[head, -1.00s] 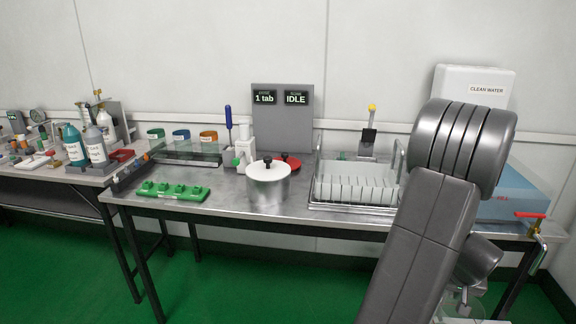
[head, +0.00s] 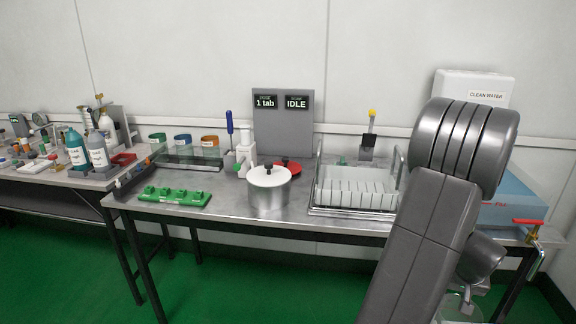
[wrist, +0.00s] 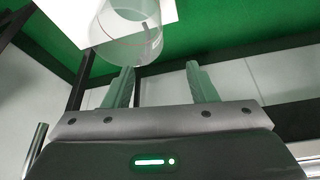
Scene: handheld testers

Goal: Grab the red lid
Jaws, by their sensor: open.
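The red lid (head: 293,167) lies on the metal table, just behind and right of the silver pot. The pot partly hides it, and a dark knob shows near it. The pot (head: 269,195) has a white lid (head: 268,175) with a black knob on top. My gripper (wrist: 162,82) shows in the wrist view with its two green fingers apart and nothing between them. It is away from the red lid, low at the right side of the head view, mostly hidden by my arm.
A green block rack (head: 174,197) sits left of the pot. A dish rack (head: 355,190) with white plates stands right of it. A grey display panel (head: 283,130) stands behind. A clear container (wrist: 135,35) is close to my fingers in the wrist view.

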